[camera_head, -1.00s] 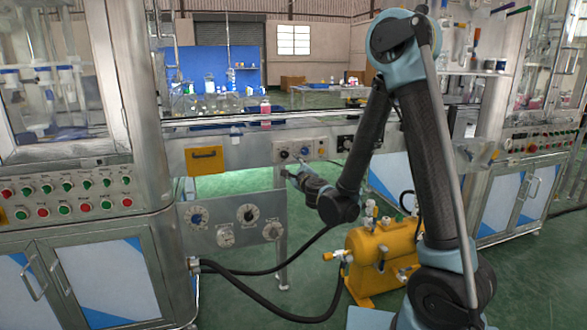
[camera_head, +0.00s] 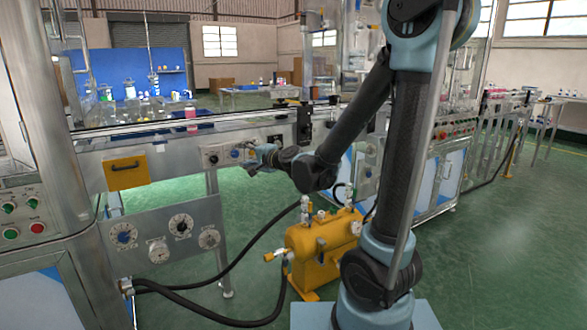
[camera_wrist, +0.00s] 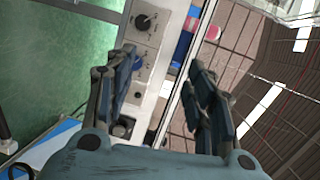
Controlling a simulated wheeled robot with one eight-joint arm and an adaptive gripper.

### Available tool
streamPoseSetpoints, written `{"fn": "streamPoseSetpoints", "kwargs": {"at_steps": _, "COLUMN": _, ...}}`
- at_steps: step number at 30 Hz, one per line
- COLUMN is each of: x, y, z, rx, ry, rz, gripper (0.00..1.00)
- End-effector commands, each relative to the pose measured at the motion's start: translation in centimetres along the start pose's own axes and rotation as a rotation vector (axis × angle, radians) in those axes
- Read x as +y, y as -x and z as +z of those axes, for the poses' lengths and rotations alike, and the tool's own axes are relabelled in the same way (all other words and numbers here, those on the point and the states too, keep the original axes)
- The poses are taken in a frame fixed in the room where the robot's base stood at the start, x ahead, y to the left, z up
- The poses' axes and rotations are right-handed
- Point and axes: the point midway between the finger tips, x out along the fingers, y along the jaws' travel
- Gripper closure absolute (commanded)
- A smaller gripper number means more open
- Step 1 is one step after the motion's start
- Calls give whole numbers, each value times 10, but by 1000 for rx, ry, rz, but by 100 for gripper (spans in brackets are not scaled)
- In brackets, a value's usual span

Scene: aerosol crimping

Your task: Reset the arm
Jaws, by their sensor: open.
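My arm (camera_head: 408,150) is bent, with its upper link raised and its forearm reaching down and left. My gripper (camera_head: 254,158) points left, in front of the steel control panel (camera_head: 197,161) with knobs. From the head view I cannot tell whether it touches the panel. In the wrist view my gripper (camera_wrist: 160,72) has its two fingers apart, with nothing between them. The panel's knobs (camera_wrist: 143,22) show beyond the fingers there.
A yellow tank (camera_head: 318,246) with hoses stands on the green floor below my forearm. A dial panel (camera_head: 165,240) and a steel cabinet (camera_head: 35,270) are at left. Another machine (camera_head: 448,175) stands behind my arm. Floor at right (camera_head: 500,270) is clear.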

Motion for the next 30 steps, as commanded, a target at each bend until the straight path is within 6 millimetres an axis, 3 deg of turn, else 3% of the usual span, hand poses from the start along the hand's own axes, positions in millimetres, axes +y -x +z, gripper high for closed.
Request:
{"fn": "streamPoseSetpoints", "kwargs": {"at_steps": 8, "x": 27, "y": 60, "z": -16, "rx": -62, "ry": 261, "rz": 179, "gripper": 51}}
{"fn": "streamPoseSetpoints", "kwargs": {"at_steps": 17, "x": 77, "y": 139, "z": -31, "rx": -140, "ry": 493, "rz": 425, "gripper": 51}}
{"fn": "streamPoseSetpoints", "kwargs": {"at_steps": 30, "x": 165, "y": 285, "z": -46, "rx": -287, "ry": 703, "rz": 862, "gripper": 51}}
